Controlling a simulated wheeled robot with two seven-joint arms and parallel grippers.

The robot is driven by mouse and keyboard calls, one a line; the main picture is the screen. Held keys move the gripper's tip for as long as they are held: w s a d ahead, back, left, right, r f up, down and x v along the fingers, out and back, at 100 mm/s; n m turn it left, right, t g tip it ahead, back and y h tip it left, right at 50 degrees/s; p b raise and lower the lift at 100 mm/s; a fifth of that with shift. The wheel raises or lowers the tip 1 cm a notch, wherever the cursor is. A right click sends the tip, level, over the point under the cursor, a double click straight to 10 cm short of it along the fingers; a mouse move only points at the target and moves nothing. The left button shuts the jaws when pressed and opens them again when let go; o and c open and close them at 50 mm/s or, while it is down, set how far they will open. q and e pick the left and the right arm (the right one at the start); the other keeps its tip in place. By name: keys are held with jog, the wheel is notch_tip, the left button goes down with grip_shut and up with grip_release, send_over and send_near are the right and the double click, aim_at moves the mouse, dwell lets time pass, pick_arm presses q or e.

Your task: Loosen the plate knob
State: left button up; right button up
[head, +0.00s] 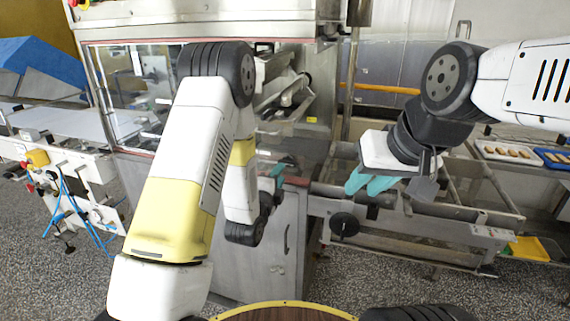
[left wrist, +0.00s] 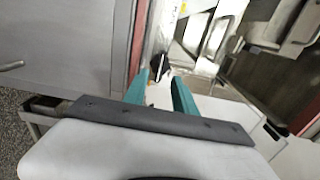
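The likely plate knob is a small black knob (left wrist: 159,66) in the left wrist view, on a pale metal part beside a red-edged panel. My left gripper (left wrist: 160,78) has its two teal fingers apart, with the knob at the gap just beyond or between the tips. I cannot tell whether they touch it. In the head view the left gripper (head: 278,170) is at the machine's opening, mostly behind my own arm, and the knob is hidden there. My right gripper (head: 362,190) has its teal fingers apart and appears empty, over the conveyor frame.
A black handwheel (head: 344,224) sits on the front of the conveyor frame (head: 470,225). A grey cabinet door (head: 275,250) stands below the left gripper. Trays of biscuits (head: 508,152) lie at the right. A glass-sided machine housing (head: 120,95) is at the left.

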aim_at(288, 161)
pick_arm(q)
jog(key=x, duration=0.6)
grip_shut()
